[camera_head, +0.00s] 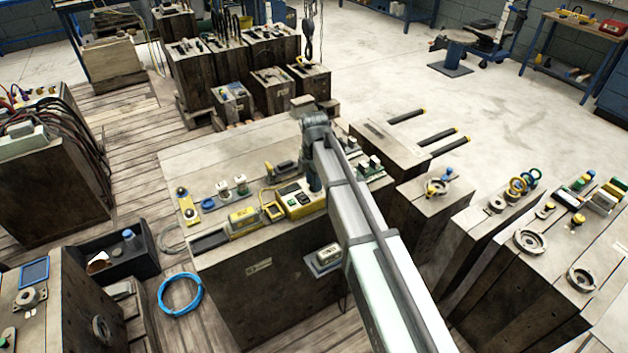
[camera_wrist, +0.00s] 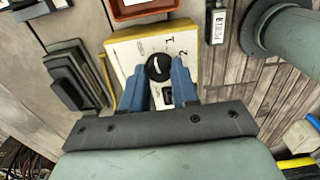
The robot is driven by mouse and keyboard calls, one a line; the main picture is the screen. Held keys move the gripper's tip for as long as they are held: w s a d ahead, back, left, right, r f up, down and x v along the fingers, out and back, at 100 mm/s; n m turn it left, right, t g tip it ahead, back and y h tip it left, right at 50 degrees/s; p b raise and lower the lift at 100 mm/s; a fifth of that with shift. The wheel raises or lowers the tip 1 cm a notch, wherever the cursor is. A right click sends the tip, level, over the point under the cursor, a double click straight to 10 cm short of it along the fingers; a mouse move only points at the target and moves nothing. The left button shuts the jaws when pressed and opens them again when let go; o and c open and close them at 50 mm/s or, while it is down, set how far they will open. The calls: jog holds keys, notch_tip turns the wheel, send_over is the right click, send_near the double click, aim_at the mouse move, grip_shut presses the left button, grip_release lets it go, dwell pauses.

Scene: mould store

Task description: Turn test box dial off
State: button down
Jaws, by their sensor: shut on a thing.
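The test box (camera_wrist: 128,51) is a cream panel with a yellow rim, seen in the wrist view. Its round black dial (camera_wrist: 157,66) has the marks 1 and 2 at its upper right. I cannot tell clearly which way the dial points. My gripper (camera_wrist: 159,69) has its blue fingers shut on the dial, one on each side. A small black part sits on the panel between the fingers. In the head view the yellow test box (camera_head: 301,205) stands on a wooden-topped block, and my gripper (camera_head: 313,180) reaches down to it, hiding the dial.
In the wrist view, a dark grey case (camera_wrist: 75,75) lies left of the test box and a red-rimmed tray (camera_wrist: 142,10) is above. In the head view, a yellow box (camera_head: 243,221) and small fittings share the block top. A blue hose coil (camera_head: 180,294) lies below left.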

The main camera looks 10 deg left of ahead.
jog(key=c, duration=0.8)
grip_release()
jog(key=shift+c, duration=0.2)
notch_tip(320, 180, up, 14)
jog(key=shift+f, duration=0.15)
